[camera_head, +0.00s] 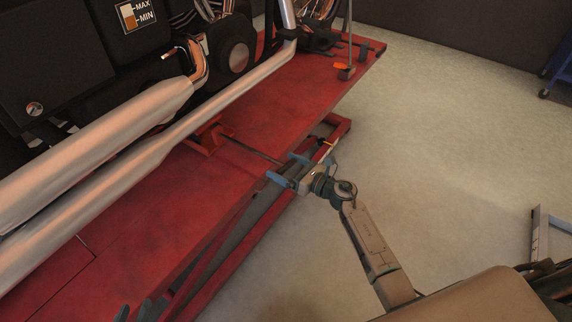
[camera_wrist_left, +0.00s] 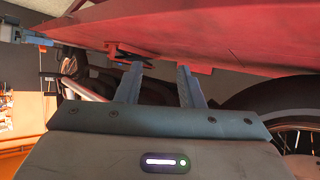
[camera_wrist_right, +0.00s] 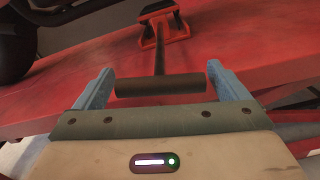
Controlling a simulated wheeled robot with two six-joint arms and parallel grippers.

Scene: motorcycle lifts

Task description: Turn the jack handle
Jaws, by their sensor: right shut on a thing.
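The jack handle (camera_wrist_right: 160,85) is a dark rod ending in a T-shaped crossbar, seen close in the right wrist view. Its rod runs to an orange-red jack bracket (camera_wrist_right: 165,25) on the red lift. In the head view the handle (camera_head: 255,155) sticks out sideways from the bracket (camera_head: 208,135) past the platform edge. My right gripper (camera_head: 289,171) is shut on the crossbar, with a blue finger at each end. My left gripper (camera_head: 134,312) shows only its fingertips at the bottom of the head view. In the left wrist view it (camera_wrist_left: 160,78) is open and empty, below the lift's red edge.
The long red lift platform (camera_head: 255,120) carries a motorcycle with silver exhaust pipes (camera_head: 110,145). Red lift frame bars (camera_head: 265,225) lie below the platform edge. The concrete floor (camera_head: 430,150) to the right is mostly clear. A blue wheeled object (camera_head: 558,70) stands at the far right.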

